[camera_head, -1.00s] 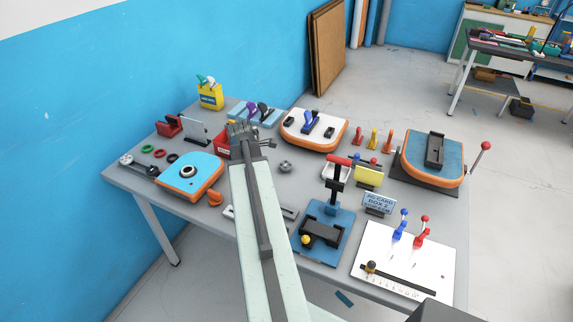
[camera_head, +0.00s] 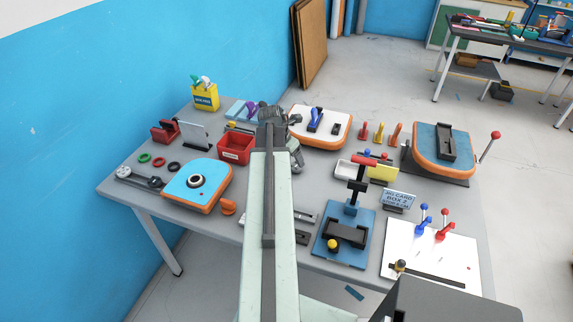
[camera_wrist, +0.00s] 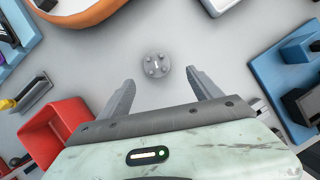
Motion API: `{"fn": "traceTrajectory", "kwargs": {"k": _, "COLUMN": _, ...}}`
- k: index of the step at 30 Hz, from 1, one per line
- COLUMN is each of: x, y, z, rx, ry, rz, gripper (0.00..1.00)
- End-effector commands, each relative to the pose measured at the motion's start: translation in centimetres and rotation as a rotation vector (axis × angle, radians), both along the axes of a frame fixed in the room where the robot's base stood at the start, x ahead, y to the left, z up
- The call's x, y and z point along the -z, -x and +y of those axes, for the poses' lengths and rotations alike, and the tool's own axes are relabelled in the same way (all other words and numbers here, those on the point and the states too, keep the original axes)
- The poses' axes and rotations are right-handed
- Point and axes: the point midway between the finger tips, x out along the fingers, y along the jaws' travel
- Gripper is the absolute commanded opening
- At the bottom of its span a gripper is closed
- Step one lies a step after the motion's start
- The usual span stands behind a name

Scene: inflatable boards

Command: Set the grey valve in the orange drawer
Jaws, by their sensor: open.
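The grey valve (camera_wrist: 156,65) is a small round disc with dark holes, lying on the grey table in the wrist view. My gripper (camera_wrist: 160,78) is open and empty. Its two fingers point toward the valve, which shows a little beyond the tips and between their lines. In the head view my gripper (camera_head: 279,125) is over the middle of the table, and it and my arm mostly hide the valve's spot. I cannot make out an orange drawer in either view.
A red bin (camera_head: 236,147) stands left of my gripper; it also shows in the wrist view (camera_wrist: 50,130). Orange-edged boards (camera_head: 197,187) stand on the table. A blue press stand (camera_head: 345,240) is at the right front. Bare table surrounds the valve.

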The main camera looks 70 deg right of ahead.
Motion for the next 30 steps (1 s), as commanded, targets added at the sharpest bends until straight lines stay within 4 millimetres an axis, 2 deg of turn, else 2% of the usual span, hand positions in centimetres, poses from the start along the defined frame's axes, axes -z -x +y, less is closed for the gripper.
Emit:
{"fn": "traceTrajectory", "kwargs": {"k": 6, "x": 2.6, "y": -0.7, "z": -0.5, "rx": -0.014, "ry": 0.0, "rz": -0.001, "gripper": 0.74}}
{"fn": "traceTrajectory", "kwargs": {"k": 11, "x": 2.6, "y": -1.0, "z": -0.4, "rx": -0.022, "ry": 0.0, "rz": -0.001, "gripper": 0.74}}
{"fn": "traceTrajectory", "kwargs": {"k": 13, "x": 3.2, "y": -1.1, "z": -0.6, "rx": -0.023, "ry": 0.0, "rz": 0.0, "gripper": 0.74}}
{"fn": "traceTrajectory", "kwargs": {"k": 21, "x": 7.4, "y": -0.9, "z": -2.0, "rx": -0.027, "ry": 0.001, "rz": -0.002, "gripper": 0.74}}
{"fn": "traceTrajectory", "kwargs": {"k": 28, "x": 7.1, "y": -0.9, "z": -2.1, "rx": -0.029, "ry": 0.0, "rz": -0.001, "gripper": 0.74}}
{"fn": "traceTrajectory", "kwargs": {"k": 29, "x": 7.1, "y": -0.9, "z": -2.1, "rx": -0.029, "ry": 0.0, "rz": -0.001, "gripper": 0.71}}
{"fn": "traceTrajectory", "kwargs": {"k": 30, "x": 7.1, "y": -0.9, "z": -2.1, "rx": -0.029, "ry": 0.0, "rz": -0.001, "gripper": 0.6}}
